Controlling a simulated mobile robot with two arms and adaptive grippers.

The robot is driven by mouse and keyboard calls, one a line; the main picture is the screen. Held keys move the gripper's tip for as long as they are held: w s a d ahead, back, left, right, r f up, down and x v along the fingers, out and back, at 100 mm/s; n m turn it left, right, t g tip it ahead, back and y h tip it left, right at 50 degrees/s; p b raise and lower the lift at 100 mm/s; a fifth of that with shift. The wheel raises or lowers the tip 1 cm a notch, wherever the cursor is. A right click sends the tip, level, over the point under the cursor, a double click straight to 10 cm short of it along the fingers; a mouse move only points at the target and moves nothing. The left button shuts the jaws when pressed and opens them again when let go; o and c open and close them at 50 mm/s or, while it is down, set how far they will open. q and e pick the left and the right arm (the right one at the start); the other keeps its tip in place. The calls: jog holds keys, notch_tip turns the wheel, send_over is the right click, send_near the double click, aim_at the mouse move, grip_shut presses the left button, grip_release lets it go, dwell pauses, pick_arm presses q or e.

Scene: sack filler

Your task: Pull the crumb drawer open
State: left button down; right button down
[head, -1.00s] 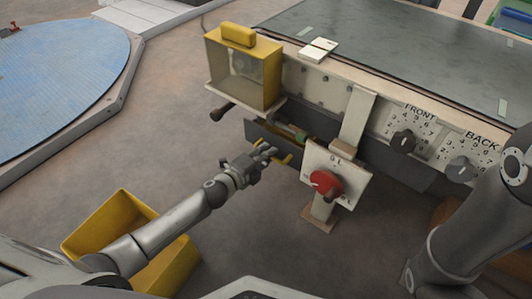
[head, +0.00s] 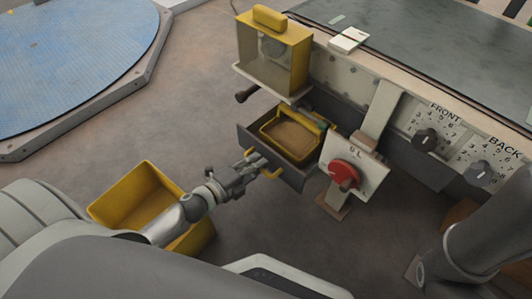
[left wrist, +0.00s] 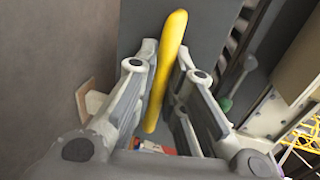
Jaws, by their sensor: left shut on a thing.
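The crumb drawer (head: 298,175) is a dark grey box pulled out from under the machine's front, below the yellow-framed box. Inside it sits a yellow-rimmed tray (head: 291,138) with a brown bottom. My left gripper (head: 262,166) is at the drawer's front face, shut on its yellow handle (head: 276,174). In the left wrist view the yellow handle (left wrist: 166,70) stands between the two fingers (left wrist: 158,95). My right gripper is out of the picture; only part of my right arm shows at the right edge.
A yellow bin (head: 136,196) stands on the floor below my left arm. A white panel with a red knob (head: 344,174) is just right of the drawer. A dark-ended lever (head: 243,96) sticks out at its upper left.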

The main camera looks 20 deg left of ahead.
pick_arm(q)
jog(key=shift+s+a, duration=0.1)
jog(key=shift+s, duration=0.35)
jog(key=c, duration=1.5)
grip_release()
jog(key=v, duration=1.2)
